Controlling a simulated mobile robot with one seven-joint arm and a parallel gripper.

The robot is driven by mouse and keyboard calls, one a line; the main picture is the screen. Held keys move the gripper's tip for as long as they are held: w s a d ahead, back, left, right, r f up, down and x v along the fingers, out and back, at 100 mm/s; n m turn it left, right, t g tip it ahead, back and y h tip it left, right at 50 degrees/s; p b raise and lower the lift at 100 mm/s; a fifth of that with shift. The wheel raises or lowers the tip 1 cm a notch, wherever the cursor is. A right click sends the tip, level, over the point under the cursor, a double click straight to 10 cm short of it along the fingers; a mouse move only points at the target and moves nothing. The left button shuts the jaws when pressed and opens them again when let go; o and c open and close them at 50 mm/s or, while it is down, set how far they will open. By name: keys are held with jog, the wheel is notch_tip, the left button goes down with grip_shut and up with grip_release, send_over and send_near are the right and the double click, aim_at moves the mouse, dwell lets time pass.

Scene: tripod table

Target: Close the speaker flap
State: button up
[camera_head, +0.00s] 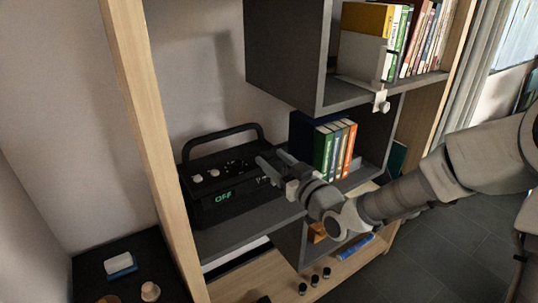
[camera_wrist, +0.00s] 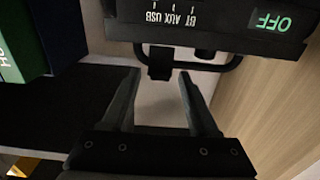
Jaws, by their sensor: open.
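The black speaker (camera_head: 225,185) stands on a dark shelf at the left of the head view, with a raised handle, pale knobs and a green OFF display. Its dark body (camera_wrist: 215,20) fills the top of the wrist view, with BT, AUX and USB labels. A dark tab (camera_wrist: 160,65) shows below its edge there; I cannot tell whether it is the flap or how far the flap is open. My gripper (camera_head: 269,158) is at the speaker's right end in the head view. Its open, empty fingers (camera_wrist: 158,75) point toward the tab; contact is unclear.
Upright books (camera_head: 336,150) stand on the shelf just right of my gripper. A wooden post (camera_head: 150,130) rises left of the speaker. More books (camera_head: 415,40) and a metal bookend (camera_head: 362,55) are on the shelf above. Small dark knobs (camera_head: 314,281) sit on the lower wooden shelf.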

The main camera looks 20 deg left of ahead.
jog(key=shift+w+a, duration=0.2)
dwell(0.3)
grip_shut()
